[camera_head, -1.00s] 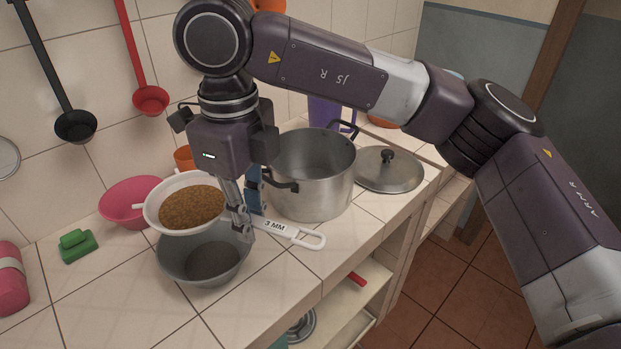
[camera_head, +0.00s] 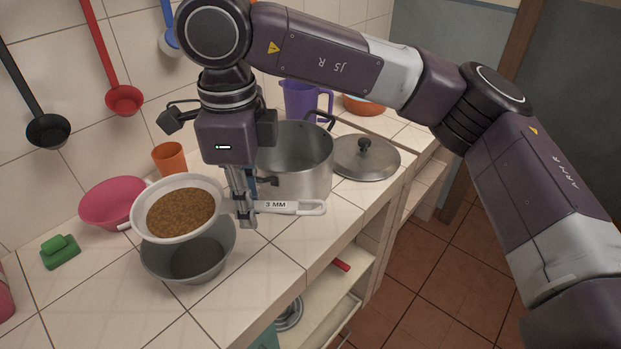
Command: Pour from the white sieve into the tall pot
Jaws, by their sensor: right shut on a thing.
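The white sieve (camera_head: 136,222) is full of brown grains (camera_head: 180,212) and is held roughly level above a grey bowl (camera_head: 222,257). My right gripper (camera_head: 246,218) is shut on the sieve's handle, whose end marked "3 MM" (camera_head: 290,207) sticks out to the right. The tall pot (camera_head: 305,178) is a steel pot with dark handles, standing just behind and right of the gripper. Its mouth is open and partly hidden by my right arm and gripper. My left gripper is not in view.
A pot lid (camera_head: 366,160) lies right of the pot. A pink bowl (camera_head: 105,205), orange cup (camera_head: 169,158), green sponge (camera_head: 60,253) and purple jug (camera_head: 300,101) stand on the counter. Ladles (camera_head: 48,131) hang on the wall. The front counter is clear.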

